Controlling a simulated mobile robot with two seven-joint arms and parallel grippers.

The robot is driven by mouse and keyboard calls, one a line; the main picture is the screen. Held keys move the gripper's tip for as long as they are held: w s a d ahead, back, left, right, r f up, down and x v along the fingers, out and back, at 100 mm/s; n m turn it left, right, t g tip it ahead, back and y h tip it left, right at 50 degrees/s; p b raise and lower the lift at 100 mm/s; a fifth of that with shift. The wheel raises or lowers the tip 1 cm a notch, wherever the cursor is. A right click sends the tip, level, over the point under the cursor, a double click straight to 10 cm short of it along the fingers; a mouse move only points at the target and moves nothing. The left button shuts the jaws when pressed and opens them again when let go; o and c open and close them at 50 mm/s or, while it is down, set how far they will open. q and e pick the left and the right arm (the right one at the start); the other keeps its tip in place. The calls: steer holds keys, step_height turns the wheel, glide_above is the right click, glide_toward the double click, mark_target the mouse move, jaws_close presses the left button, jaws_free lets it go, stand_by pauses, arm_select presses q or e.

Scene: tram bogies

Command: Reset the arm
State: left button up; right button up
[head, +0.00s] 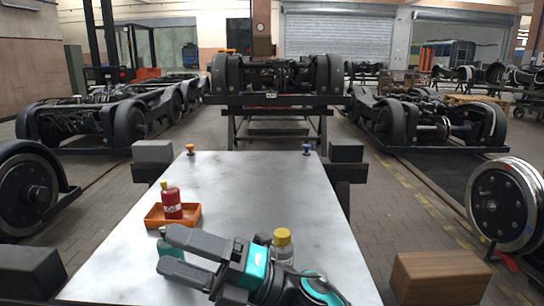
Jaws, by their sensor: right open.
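My right gripper (172,254) is low over the front of the white table (240,190). The teal and black arm comes in from the bottom right and lies across the table's front. My left gripper is not in view.
A red bottle with a yellow cap (172,203) stands in an orange tray (154,216), just beyond the fingers. A clear bottle with a yellow lid (283,242) stands behind my arm, partly hidden. An orange knob (190,149) and a blue knob (306,149) are at the far edge. The table's middle is clear.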

steer(key=w+d+f+m+t+h, duration=0.4)
steer(key=d+f+m+t+h, duration=1.15)
steer(key=m, duration=1.15)
arm_select(q)
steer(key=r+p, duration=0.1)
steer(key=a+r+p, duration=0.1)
steer(key=p, duration=0.1)
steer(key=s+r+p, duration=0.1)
steer(key=p, duration=0.1)
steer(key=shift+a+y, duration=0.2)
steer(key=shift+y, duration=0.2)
arm_select(e)
steer(key=s+d+f+m+g+h, duration=0.4)
steer(key=s+d+f+m, duration=0.5)
steer(key=s+d+f, duration=0.5)
steer(key=shift+f+h, duration=0.7)
steer(key=shift+h, duration=0.05)
